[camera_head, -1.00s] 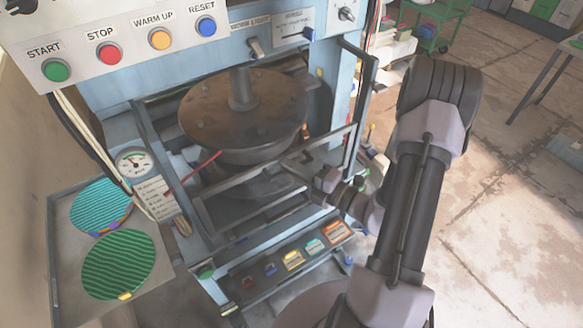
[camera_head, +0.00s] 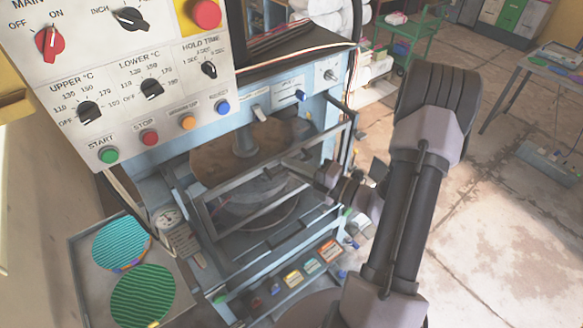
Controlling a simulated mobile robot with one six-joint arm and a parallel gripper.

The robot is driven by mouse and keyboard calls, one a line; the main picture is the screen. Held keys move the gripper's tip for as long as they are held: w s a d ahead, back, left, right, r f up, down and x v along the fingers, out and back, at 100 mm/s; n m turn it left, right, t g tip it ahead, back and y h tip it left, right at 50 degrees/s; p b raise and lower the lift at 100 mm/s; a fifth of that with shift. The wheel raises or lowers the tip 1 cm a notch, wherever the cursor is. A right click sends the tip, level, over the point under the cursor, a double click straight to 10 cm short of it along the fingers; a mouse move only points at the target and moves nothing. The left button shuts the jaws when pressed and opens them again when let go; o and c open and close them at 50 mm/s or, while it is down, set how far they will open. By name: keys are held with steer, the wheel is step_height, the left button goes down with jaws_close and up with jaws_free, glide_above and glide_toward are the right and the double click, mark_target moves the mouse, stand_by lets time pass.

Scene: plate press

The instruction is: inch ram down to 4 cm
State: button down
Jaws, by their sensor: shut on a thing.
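A grey barred guard frame (camera_head: 238,192) stands across the press front. My gripper (camera_head: 312,171) is at the guard's right side and appears shut on its bar, though the contact is small and dark. The control panel (camera_head: 75,75) carries a black selector knob (camera_head: 130,18) marked INCH, whose setting I cannot read for sure. The green START button (camera_head: 108,155) and red STOP button (camera_head: 150,138) are along the panel's lower edge.
A tray (camera_head: 88,285) at the left holds a teal ridged disc (camera_head: 121,242) and a green ridged disc (camera_head: 142,295). A red emergency button (camera_head: 206,13) is at the top. Floor (camera_head: 495,240) at right is open.

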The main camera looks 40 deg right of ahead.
steer(key=shift+r, duration=0.15)
steer(key=c, duration=1.5)
jaws_free()
steer(key=shift+s+d, duration=0.1)
steer(key=v, duration=1.7)
steer(key=shift+s, duration=0.1)
